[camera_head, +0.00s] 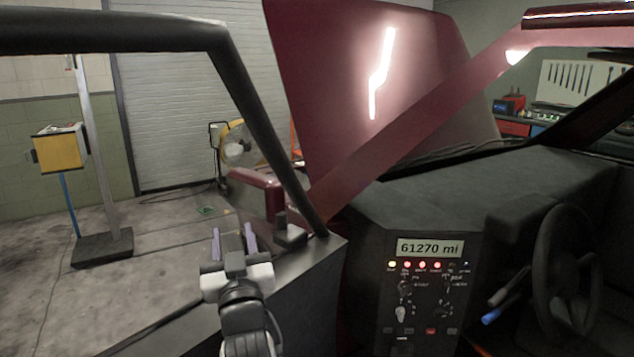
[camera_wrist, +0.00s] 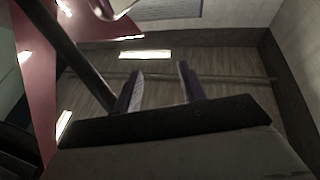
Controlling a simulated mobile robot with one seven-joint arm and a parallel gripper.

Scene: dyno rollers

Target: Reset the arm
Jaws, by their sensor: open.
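My gripper (camera_head: 233,243) is raised at the lower middle of the head view, in front of the dark door-side panel of a car. Its two pale fingers stand apart and point up, with nothing between them. In the wrist view my gripper (camera_wrist: 158,85) also shows open and empty, with the ceiling and its bright lamps behind the fingers. My arm comes up from the bottom edge of the head view below it.
A dashboard panel (camera_head: 420,295) reading 61270 mi and a steering wheel (camera_head: 565,265) are at the right. A dark bar slopes down close to the right of my gripper. The red hood (camera_head: 345,80) stands raised. A yellow box (camera_head: 60,148) on a post and open floor are at the left.

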